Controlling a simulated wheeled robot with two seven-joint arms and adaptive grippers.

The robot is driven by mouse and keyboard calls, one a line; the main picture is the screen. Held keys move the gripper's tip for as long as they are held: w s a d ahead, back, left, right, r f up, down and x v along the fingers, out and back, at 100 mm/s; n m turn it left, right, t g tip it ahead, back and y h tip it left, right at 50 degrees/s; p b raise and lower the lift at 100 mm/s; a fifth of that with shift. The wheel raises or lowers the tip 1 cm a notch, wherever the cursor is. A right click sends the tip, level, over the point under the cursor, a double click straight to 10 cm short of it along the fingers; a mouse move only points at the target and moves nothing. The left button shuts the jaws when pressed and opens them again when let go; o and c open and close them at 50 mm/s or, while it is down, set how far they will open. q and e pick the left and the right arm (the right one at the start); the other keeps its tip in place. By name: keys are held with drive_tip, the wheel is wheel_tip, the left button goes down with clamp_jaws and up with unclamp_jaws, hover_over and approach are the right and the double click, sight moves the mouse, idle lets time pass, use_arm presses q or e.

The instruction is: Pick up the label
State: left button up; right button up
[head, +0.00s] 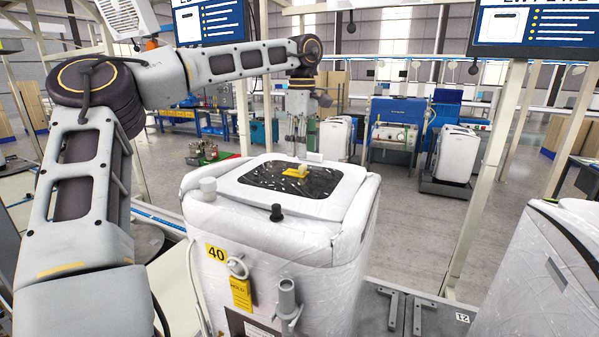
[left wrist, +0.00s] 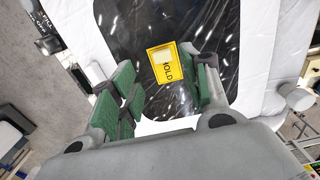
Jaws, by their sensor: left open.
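The label is a yellow tag marked HOLD with a pale block on it. In the left wrist view the label (left wrist: 157,77) lies on the black top panel of a white machine. In the head view the label (head: 284,185) shows small and partly hidden near the middle of that panel. My left gripper (head: 300,150) points down above the panel. In the left wrist view the left gripper (left wrist: 156,72) is open and empty, its green pads on either side of the label. Whether the tips touch the panel is unclear. My right gripper is not in view.
A second white machine (head: 545,270) stands at right.

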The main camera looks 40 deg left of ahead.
sight(301, 165)
use_arm(q)
drive_tip(key=shift+f, duration=0.1)
drive_tip(key=shift+s+f+p, duration=0.25)
drive_tip(key=shift+f+p, duration=0.2)
drive_tip(key=shift+f, duration=2.05)
drive_tip(key=c, duration=0.8)
